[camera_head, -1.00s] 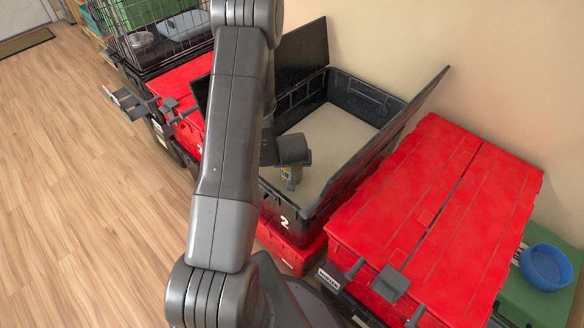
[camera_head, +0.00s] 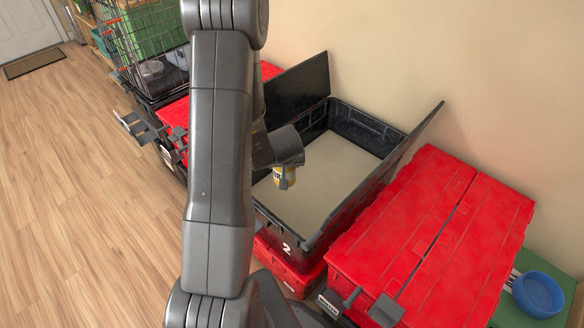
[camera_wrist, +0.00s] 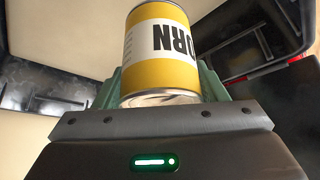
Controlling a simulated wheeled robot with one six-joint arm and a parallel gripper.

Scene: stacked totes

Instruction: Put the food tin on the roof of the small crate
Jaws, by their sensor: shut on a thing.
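The food tin (camera_head: 284,178), yellow and white with "CORN" lettering partly visible, is held in my gripper (camera_head: 284,168). In the head view it appears over the open black tote (camera_head: 372,193), near its left side. In the wrist view the tin (camera_wrist: 160,50) sits between the greenish fingers of my gripper (camera_wrist: 160,85), which is shut on it. Its far end is cut off by the frame edge. A wire crate (camera_head: 152,55) stands at the upper left, on dark totes. Its roof is cut off by the top edge and my arm hides its right side.
The tote's two black lids (camera_head: 297,88) stand open. A red-lidded tote (camera_head: 430,245) stands to the right, with a blue bowl (camera_head: 538,294) beyond it. Another red lid (camera_head: 176,113) lies before the wire crate. The wooden floor (camera_head: 90,190) at left is clear.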

